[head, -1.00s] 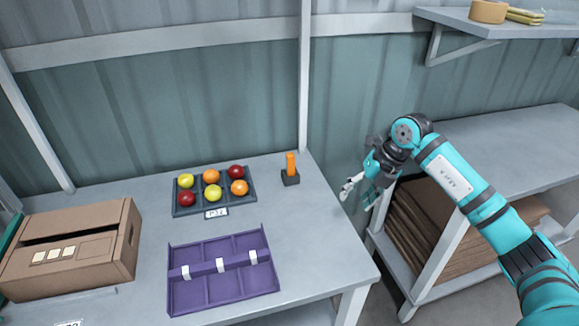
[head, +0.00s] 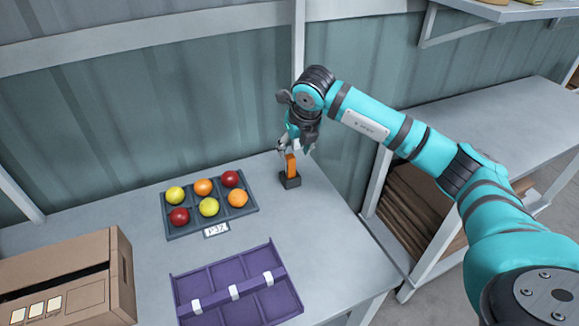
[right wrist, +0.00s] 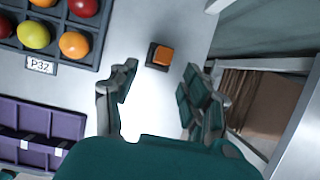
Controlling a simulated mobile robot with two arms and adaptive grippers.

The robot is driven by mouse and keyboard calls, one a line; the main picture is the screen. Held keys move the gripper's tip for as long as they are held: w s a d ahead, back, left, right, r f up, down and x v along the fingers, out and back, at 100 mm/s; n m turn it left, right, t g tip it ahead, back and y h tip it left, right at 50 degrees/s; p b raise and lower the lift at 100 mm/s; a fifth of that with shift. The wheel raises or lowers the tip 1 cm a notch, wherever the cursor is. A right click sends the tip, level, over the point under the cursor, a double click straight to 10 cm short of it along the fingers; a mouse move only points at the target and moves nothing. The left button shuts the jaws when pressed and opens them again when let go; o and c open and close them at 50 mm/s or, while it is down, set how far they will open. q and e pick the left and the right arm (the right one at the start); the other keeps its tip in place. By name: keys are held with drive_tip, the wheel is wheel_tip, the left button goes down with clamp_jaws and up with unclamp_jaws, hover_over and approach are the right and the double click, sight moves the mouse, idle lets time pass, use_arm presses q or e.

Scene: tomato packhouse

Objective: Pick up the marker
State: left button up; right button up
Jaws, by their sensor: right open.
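The orange marker (head: 291,164) stands upright in a small dark holder (head: 290,181) near the back right corner of the table. In the right wrist view the marker (right wrist: 162,55) is seen from above, in its holder, beyond the fingertips and between their lines. My right gripper (head: 295,147) is open and empty, pointing down just above and behind the marker; its fingers also show in the right wrist view (right wrist: 159,80). I cannot tell whether any finger touches the marker. My left gripper is not in view.
A dark tray (head: 185,232) of red, orange and yellow tomatoes, labelled P32, sits left of the holder. A purple divided tray (head: 238,290) lies in front. A cardboard box (head: 122,275) stands at the left. The wall is close behind; a shelving unit (head: 460,130) stands to the right.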

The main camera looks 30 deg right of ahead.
sight(292, 158)
drive_tip(key=x, duration=0.3)
drive_tip(key=shift+w, duration=0.1)
drive_tip(key=shift+w+f, duration=0.15)
drive_tip(key=shift+f, duration=0.35)
drive_tip(key=shift+w+f+p, duration=0.1)
drive_tip(key=shift+f+p, duration=0.2)
drive_tip(key=shift+p, duration=0.15)
drive_tip(key=x, duration=0.2)
drive_tip(key=p+x, duration=0.1)
drive_tip(key=shift+d+f, duration=0.25)
drive_tip(key=shift+f, duration=0.1)
drive_tip(key=shift+w+f, duration=0.25)
drive_tip(key=shift+f, duration=0.15)
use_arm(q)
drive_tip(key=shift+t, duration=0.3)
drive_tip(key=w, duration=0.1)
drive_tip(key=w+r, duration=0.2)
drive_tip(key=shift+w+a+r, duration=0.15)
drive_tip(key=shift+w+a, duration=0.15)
use_arm(e)
clamp_jaws()
